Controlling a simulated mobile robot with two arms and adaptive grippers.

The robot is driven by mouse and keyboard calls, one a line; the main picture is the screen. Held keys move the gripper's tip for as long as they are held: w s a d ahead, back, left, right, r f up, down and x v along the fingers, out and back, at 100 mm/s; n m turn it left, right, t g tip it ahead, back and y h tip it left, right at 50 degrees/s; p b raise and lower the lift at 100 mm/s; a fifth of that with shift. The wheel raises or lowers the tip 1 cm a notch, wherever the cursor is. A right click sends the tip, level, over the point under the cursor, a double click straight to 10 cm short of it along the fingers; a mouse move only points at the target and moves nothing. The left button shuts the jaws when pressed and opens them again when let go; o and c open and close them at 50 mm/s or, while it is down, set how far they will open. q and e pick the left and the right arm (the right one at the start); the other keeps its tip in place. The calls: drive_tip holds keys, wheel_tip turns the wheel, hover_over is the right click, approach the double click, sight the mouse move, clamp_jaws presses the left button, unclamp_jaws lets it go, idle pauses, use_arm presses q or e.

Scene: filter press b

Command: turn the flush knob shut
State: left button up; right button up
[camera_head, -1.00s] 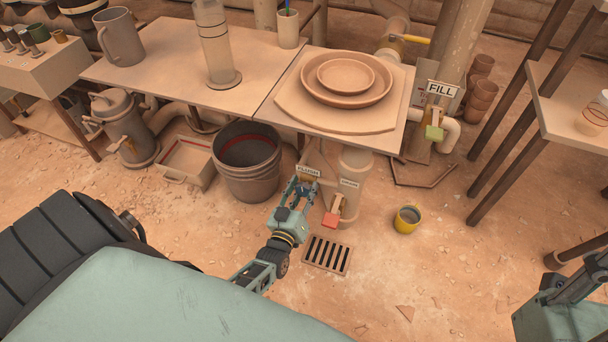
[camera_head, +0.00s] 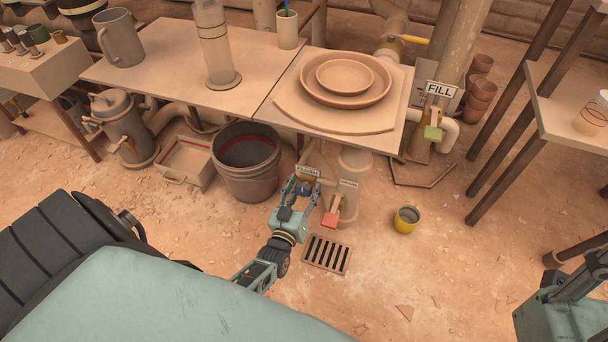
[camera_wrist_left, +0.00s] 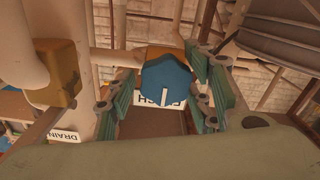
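The flush knob (camera_wrist_left: 167,82) is blue with a white mark on its face, under a bench in front of the FLUSH sign (camera_head: 307,171). In the left wrist view the sign is partly hidden behind the knob. My left gripper (camera_head: 304,187) is at the knob, also seen in the left wrist view (camera_wrist_left: 160,100). Its two fingers are apart, one on each side of the knob, with visible gaps. I cannot tell any contact. Part of my right arm shows at the lower right; its fingertips are out of view.
A red-handled drain valve (camera_head: 332,218) is close right of my left gripper; its DRAIN sign (camera_wrist_left: 63,136) shows in the wrist view. A bucket (camera_head: 246,163) stands left, a floor grate (camera_head: 327,254) below, a yellow cup (camera_head: 406,219) right. The bench (camera_head: 281,122) overhangs behind.

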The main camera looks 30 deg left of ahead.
use_arm(q)
drive_tip(key=shift+f, duration=0.1)
drive_tip(key=shift+s, duration=0.15)
drive_tip(key=shift+s+d, duration=0.1)
drive_tip(key=shift+s, duration=0.15)
drive_tip(key=v, duration=1.1)
drive_tip(key=shift+s+d, duration=0.15)
